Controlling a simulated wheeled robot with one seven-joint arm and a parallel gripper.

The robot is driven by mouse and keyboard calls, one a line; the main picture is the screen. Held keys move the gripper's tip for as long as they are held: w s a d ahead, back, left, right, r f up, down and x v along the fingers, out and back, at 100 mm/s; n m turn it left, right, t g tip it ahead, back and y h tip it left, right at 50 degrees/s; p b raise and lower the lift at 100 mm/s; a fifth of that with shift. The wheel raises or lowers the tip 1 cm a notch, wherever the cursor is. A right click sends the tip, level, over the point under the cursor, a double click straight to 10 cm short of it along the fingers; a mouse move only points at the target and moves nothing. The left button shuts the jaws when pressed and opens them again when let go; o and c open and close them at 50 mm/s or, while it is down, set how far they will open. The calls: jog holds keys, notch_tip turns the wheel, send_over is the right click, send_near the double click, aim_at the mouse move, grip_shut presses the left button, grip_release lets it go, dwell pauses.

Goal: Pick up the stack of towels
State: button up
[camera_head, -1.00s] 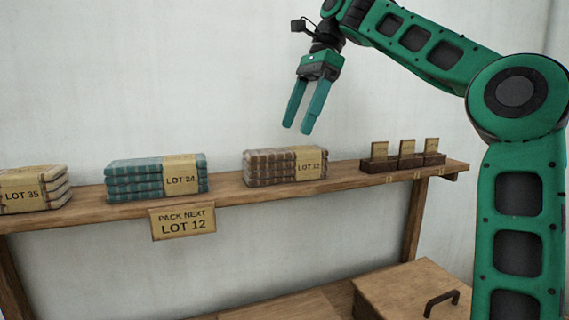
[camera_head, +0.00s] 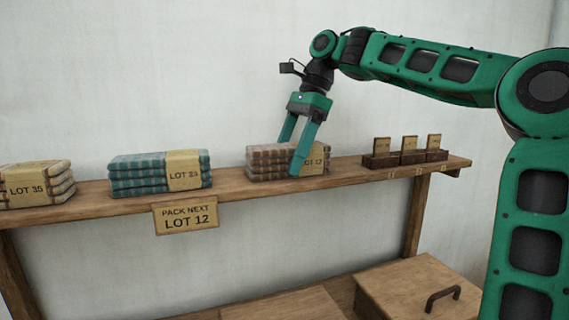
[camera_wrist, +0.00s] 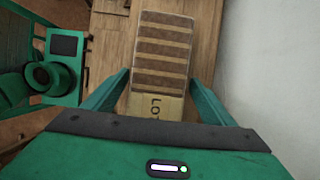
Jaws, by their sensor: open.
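The brown striped stack of towels (camera_head: 267,160) with a paper band reading LOT 12 sits on the wooden shelf, right of the middle. My gripper (camera_head: 295,160) is open and points down at this stack, its fingers overlapping the band end in the head view. In the wrist view the stack (camera_wrist: 162,55) lies between and beyond my open fingers (camera_wrist: 160,85), with the band nearest my palm. I cannot tell if the fingers touch it. A hanging sign (camera_head: 186,215) on the shelf front reads PACK NEXT LOT 12.
On the shelf (camera_head: 235,194), a teal stack marked LOT 24 (camera_head: 140,176) and a pale stack marked LOT 35 (camera_head: 35,186) stand to the left. Small wooden card holders (camera_head: 405,158) stand to the right. A wooden lid with a handle (camera_head: 415,288) lies below. The wall is close behind.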

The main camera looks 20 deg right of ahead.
aim_at(281, 151)
jog(key=shift+a+f, duration=0.15)
jog(key=shift+f, duration=0.25)
jog(key=c, duration=1.2)
jog(key=shift+c, duration=0.2)
jog(key=shift+r, duration=0.1)
jog(key=shift+r, duration=0.4)
notch_tip(281, 151, up, 4)
jog(key=shift+a+f, duration=0.15)
jog(key=shift+f, duration=0.05)
jog(key=s+a+r, duration=0.5)
jog(key=a+r, duration=0.1)
jog(key=a, duration=0.4)
jog(key=shift+s+r, duration=0.3)
jog(key=shift+s, duration=0.1)
